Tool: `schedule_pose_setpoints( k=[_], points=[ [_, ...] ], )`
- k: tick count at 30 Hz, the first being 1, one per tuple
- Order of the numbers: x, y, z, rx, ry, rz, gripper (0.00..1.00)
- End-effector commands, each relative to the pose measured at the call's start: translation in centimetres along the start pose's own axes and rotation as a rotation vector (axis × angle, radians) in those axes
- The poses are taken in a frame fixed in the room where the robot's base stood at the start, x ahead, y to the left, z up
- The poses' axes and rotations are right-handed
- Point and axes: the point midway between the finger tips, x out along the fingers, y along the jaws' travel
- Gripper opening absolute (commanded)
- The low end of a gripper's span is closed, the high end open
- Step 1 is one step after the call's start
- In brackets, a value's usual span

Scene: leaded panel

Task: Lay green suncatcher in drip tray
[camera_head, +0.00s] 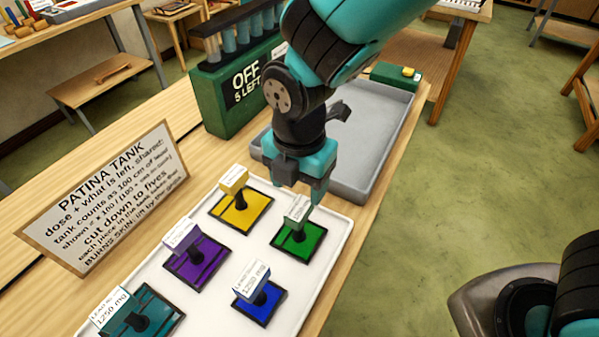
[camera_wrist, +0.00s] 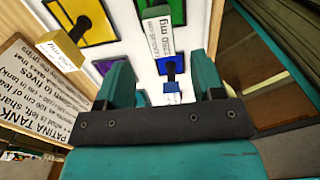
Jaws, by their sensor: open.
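The green suncatcher (camera_head: 312,243) lies flat at the right side of a white tray (camera_head: 331,262). A dark post with a pale green labelled tag rises from its middle. In the wrist view the green suncatcher (camera_wrist: 177,12) is at the top centre, with its tag in front of it. My gripper (camera_head: 301,188) is open and empty, fingers pointing down, just above the tag; it appears apart from it. In the wrist view the tag lies ahead of and between my open fingers (camera_wrist: 165,80). The grey drip tray (camera_head: 388,128) is behind my gripper, partly hidden by my arm.
Yellow (camera_head: 250,217), purple (camera_head: 190,270), blue (camera_head: 265,309) and teal (camera_head: 158,322) suncatchers, each with a raised tag, share the white tray. A patina tank sign (camera_head: 110,200) stands at left. A green tank (camera_head: 222,110) reading "OFF 5 LEFT" stands beside the drip tray.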

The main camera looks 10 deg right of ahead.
Motion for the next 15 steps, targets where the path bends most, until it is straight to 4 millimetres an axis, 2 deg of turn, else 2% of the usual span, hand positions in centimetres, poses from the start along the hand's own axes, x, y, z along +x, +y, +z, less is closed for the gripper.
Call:
schedule_pose_setpoints(
  k=[4, 11, 15],
  points=[
    [-2.1, 0.1, 0.0, 0.000, -0.001, 0.003, 0.61],
    [-3.1, 0.0, 0.0, 0.003, 0.001, 0.000, 0.61],
    [-4.3, -1.0, 0.4, 0.135, 0.024, 0.018, 0.61]
  ],
)
